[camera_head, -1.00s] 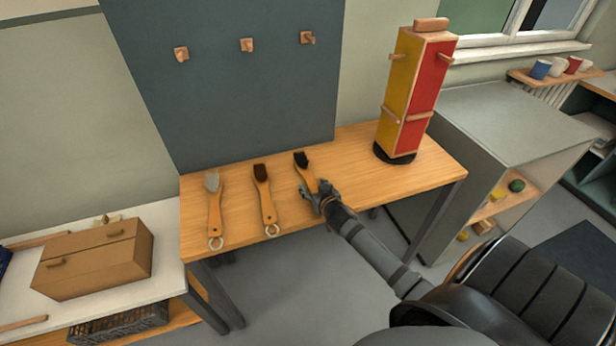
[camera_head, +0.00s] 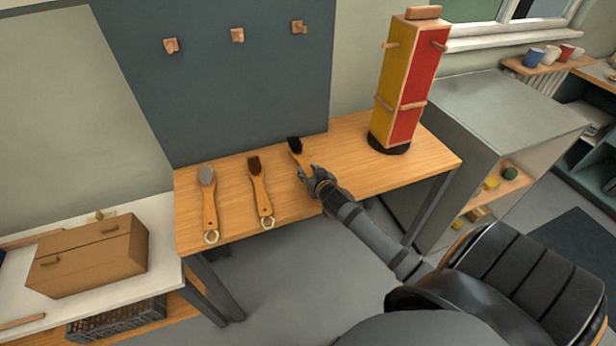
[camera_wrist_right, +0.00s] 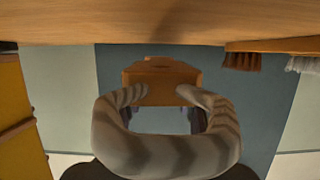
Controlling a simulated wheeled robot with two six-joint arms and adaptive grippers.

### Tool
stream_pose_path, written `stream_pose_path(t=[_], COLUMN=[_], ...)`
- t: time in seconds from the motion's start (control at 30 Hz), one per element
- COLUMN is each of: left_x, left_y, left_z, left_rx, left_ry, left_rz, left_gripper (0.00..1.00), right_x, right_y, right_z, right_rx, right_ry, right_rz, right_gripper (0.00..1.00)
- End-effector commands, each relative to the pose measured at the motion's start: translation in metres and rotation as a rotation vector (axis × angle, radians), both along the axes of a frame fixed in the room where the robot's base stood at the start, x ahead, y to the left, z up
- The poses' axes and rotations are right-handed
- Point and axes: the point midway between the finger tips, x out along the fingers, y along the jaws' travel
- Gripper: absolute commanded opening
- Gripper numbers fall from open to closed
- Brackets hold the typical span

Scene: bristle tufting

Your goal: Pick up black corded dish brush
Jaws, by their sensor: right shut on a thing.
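The black-bristled dish brush (camera_head: 295,147) is at the right end of a row of brushes at the wooden table. My right gripper (camera_head: 312,178) is shut on its wooden handle and hides most of it; the bristle head points away, toward the back panel. In the right wrist view the wooden handle (camera_wrist_right: 162,78) shows in the middle, with a grey striped loop (camera_wrist_right: 165,150) large in front of it. A gap shows between handle and tabletop there, so the brush seems slightly raised. My left gripper is out of view.
A brown-bristled brush (camera_head: 261,193) and a grey-bristled brush (camera_head: 209,205) lie on the table (camera_head: 235,178) to the left. A tall red-and-yellow block (camera_head: 408,85) stands on the right. Three pegs, one a wooden peg (camera_head: 237,36), are on the dark panel (camera_head: 200,90).

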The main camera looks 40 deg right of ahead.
Motion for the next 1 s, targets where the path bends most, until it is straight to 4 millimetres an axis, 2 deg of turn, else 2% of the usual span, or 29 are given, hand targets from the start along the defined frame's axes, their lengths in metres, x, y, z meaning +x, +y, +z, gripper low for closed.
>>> stream_pose_path(t=[0.2,0.4,0.5,0.7,1.0], left_x=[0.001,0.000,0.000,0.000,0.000], left_y=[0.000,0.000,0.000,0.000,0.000], left_z=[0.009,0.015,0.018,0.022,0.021], left_rx=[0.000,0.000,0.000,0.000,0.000], left_ry=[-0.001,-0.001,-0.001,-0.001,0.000], left_rz=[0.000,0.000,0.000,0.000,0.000], left_gripper=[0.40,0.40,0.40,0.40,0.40], right_x=[-0.045,-0.096,-0.113,-0.129,-0.130], right_y=[0.019,0.040,0.046,0.052,0.053], right_z=[0.061,0.085,0.093,0.100,0.100], right_rx=[-0.007,-0.001,-0.001,0.000,0.000], right_ry=[0.000,0.003,0.002,0.000,-0.002], right_rz=[0.007,0.005,0.004,0.002,0.001], right_gripper=[0.00,0.00,0.00,0.00,0.00])
